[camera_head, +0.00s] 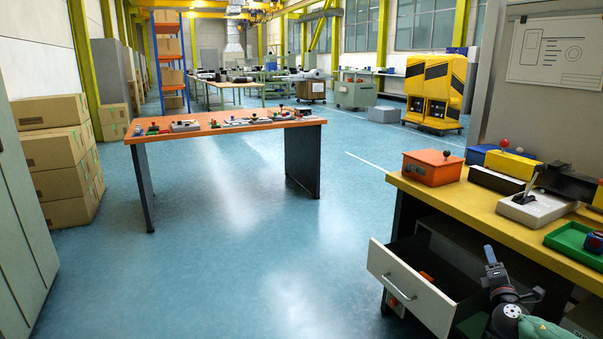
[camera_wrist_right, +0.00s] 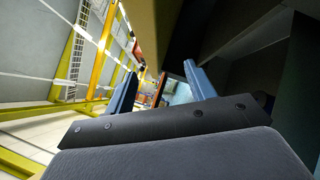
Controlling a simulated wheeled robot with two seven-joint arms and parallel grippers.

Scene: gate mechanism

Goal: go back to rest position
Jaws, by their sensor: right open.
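My right gripper (camera_head: 514,276) is at the lower right of the head view, beside the yellow workbench (camera_head: 575,252) and close to its pulled-out drawer (camera_head: 408,287). The right gripper is open, with nothing visible between its fingers; in the right wrist view its two blue-grey fingers (camera_wrist_right: 160,88) stand well apart. My right forearm is partly cut off by the frame edge. My left gripper is in neither view. On the bench is a grey box with a lever (camera_head: 537,205), an orange box with a black knob (camera_head: 432,167) and a green tray (camera_head: 574,243).
The white-fronted drawer juts out left of my right gripper, with an orange item (camera_head: 427,276) partly visible inside. The blue floor (camera_head: 260,250) is clear ahead. An orange-topped table (camera_head: 225,122) with small parts stands farther off. Cardboard boxes (camera_head: 60,165) are stacked at left.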

